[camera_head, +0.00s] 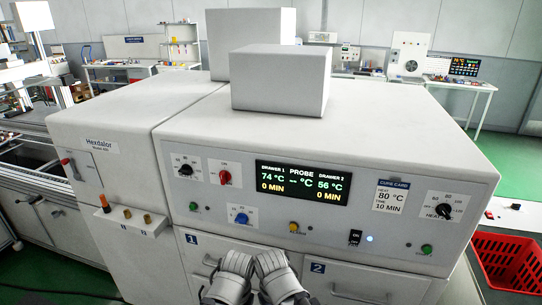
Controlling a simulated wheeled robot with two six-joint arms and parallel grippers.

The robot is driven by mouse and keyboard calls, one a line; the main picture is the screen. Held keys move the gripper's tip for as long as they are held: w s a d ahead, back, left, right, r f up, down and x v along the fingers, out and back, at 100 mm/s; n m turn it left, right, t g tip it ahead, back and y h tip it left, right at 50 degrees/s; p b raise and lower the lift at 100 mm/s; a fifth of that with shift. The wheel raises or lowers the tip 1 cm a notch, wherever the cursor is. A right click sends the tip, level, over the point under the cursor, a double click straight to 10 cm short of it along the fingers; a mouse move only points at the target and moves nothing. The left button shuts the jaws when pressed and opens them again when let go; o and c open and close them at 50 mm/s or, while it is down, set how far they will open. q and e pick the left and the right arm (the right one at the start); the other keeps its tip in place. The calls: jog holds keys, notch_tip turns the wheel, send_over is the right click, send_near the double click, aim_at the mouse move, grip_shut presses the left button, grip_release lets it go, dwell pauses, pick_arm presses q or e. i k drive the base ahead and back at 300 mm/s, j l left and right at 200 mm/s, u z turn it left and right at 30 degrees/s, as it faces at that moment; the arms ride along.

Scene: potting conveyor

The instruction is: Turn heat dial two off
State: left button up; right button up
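Heat dial two (443,210) is a black knob on a white scale plate at the right end of the oven's front panel. Its pointer is too small to read. A similar black dial (185,170) sits at the panel's left end. My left gripper (237,263) and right gripper (272,263) are side by side at the bottom centre, in front of the drawers and below the panel. Both are well left of and below dial two. Their fingers are too unclear to tell open from shut.
The display (302,183) reads 74 °C for drawer 1 and 56 °C for drawer 2. A red knob (225,177), blue knob (240,217) and black ON/OFF switch (354,238) share the panel. A red crate (506,264) stands at the right.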

aim_at(444, 209)
jog(key=z, duration=1.45)
